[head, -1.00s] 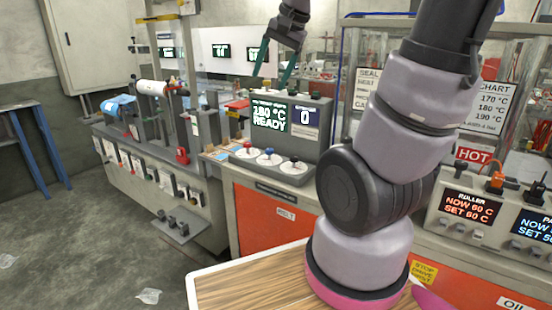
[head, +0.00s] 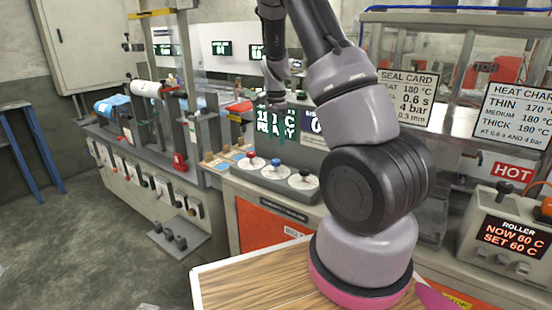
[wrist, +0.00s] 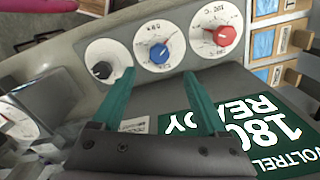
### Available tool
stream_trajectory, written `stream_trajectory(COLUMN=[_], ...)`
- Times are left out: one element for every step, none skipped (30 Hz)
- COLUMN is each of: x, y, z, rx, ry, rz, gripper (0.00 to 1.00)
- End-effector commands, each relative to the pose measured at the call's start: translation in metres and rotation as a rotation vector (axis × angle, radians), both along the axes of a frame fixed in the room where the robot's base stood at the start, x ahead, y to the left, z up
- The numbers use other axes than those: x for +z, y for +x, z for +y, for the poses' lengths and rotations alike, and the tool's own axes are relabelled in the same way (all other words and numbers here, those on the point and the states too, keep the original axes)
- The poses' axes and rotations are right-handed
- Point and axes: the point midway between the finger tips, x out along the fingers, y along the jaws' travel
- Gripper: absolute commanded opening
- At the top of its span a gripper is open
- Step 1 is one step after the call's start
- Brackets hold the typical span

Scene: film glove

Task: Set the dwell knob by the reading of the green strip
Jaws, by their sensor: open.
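Three knobs on white dials sit in a row on the grey panel (head: 262,180): red (head: 250,155), blue (head: 276,163) and black (head: 304,172). In the wrist view they are the red knob (wrist: 224,36), blue knob (wrist: 160,54) and black knob (wrist: 102,70). Their small lettering is upside down there; I cannot tell surely which is dwell. The green display (wrist: 250,120) reads 180 and READY. I cannot make out a separate green strip. My gripper (wrist: 160,76) is open and empty, its teal fingers near the blue dial, one beside the black dial.
A seal card (head: 405,100) reads 180 °C, 0.6 s and 4 bar. A heat chart (head: 515,115) lists thin 170, medium 180, thick 190. A HOT sign (head: 513,171) and the roller unit (head: 505,235) stand at right. A wooden table (head: 240,280) is in front.

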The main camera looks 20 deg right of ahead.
Motion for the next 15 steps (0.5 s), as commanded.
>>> stream_trajectory(x=[-0.01, -0.016, -0.024, -0.03, -0.036, -0.043, -0.049, -0.054, -0.061, -0.066, -0.07, -0.075, -0.078, -0.081, -0.084], y=[-0.001, -0.001, -0.001, -0.001, -0.001, -0.001, -0.001, -0.001, -0.001, -0.001, -0.001, -0.001, -0.001, -0.001, -0.001], z=[0.0, 0.0, -0.001, -0.001, -0.001, -0.001, 0.0, 0.0, -0.001, -0.001, -0.001, 0.0, -0.001, 0.0, 0.0], rx=[0.0, 0.0, 0.0, 0.0, 0.0, 0.0, 0.001, 0.0, 0.001, 0.001, 0.0, 0.0, 0.001, 0.001, 0.001], ry=[-0.001, 0.0, -0.001, 0.0, 0.0, 0.0, 0.0, 0.0, 0.0, -0.001, 0.0, 0.001, 0.001, 0.001, 0.001], rz=[0.004, 0.005, 0.004, 0.005, 0.004, 0.004, 0.004, 0.004, 0.003, 0.003, 0.003, 0.002, 0.002, 0.002, 0.002], gripper=[0.76, 0.76, 0.76, 0.76, 0.76, 0.76, 0.76, 0.76, 0.76, 0.76, 0.76, 0.76, 0.76, 0.76, 0.76])
